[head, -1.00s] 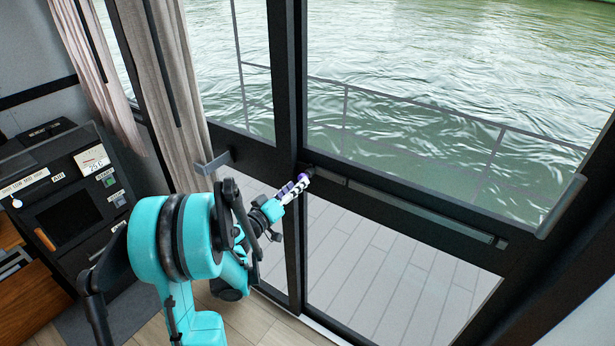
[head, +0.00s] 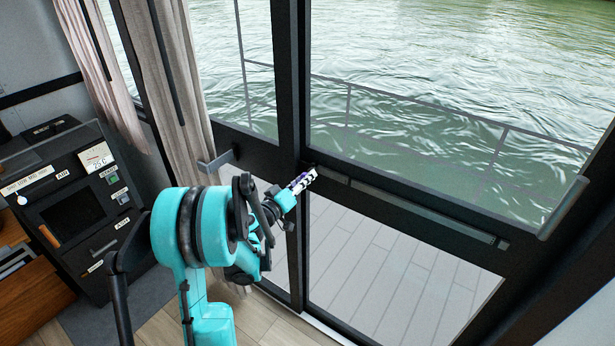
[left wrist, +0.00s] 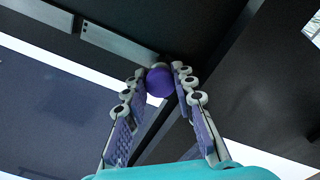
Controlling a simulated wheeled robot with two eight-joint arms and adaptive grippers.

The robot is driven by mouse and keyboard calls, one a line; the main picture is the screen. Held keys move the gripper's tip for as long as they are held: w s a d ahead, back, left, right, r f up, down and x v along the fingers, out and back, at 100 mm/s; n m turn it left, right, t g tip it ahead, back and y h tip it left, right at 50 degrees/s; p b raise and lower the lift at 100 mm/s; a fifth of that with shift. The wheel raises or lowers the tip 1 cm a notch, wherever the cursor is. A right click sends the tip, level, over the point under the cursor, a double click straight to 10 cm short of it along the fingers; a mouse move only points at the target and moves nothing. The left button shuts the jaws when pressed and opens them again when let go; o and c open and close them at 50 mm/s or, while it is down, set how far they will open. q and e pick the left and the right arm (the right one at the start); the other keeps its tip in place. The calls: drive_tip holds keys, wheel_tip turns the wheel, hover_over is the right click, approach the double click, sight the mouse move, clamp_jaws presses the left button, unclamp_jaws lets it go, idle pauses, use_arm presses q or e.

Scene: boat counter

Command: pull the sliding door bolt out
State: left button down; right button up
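The bolt's round purple knob (left wrist: 160,83) shows in the left wrist view, between the two fingertips of my left gripper (left wrist: 160,77). The fingers lean in on both sides of the knob and appear to touch it. In the head view my left gripper (head: 304,179) reaches to the black crossbar of the glass door, close to the upright post. There the knob is mostly hidden by the fingers, and the bolt's shaft cannot be made out. My right gripper is not in view.
The glass door's black crossbar (head: 420,208) runs right, with a long bar along it. A grey handle (head: 217,161) sticks out left of the post. A curtain (head: 172,90) and a black control panel machine (head: 75,200) stand at left. Water and a railing lie outside.

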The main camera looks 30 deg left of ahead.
use_arm(q)
drive_tip(key=shift+s, duration=0.6)
drive_tip(key=c, duration=1.2)
unclamp_jaws()
drive_tip(key=shift+a, duration=0.1)
drive_tip(key=shift+o, duration=0.2)
drive_tip(key=shift+s, duration=0.1)
drive_tip(key=s, duration=1.2)
drive_tip(key=d+f+m+g+h, duration=0.2)
drive_tip(key=d+m+g+h, duration=0.3)
drive_tip(key=d, duration=1)
drive_tip(key=s+d+m+g+y, duration=0.1)
drive_tip(key=s+d+g+y, duration=0.2)
drive_tip(key=s, duration=0.4)
drive_tip(key=s+d+f+g+y, duration=0.1)
drive_tip(key=s+d+g+y, duration=0.1)
drive_tip(key=s, duration=0.6)
drive_tip(key=shift+d+f+m+g+y, duration=0.25)
drive_tip(key=shift+d+m+g+y, duration=0.15)
drive_tip(key=shift+d+y, duration=0.3)
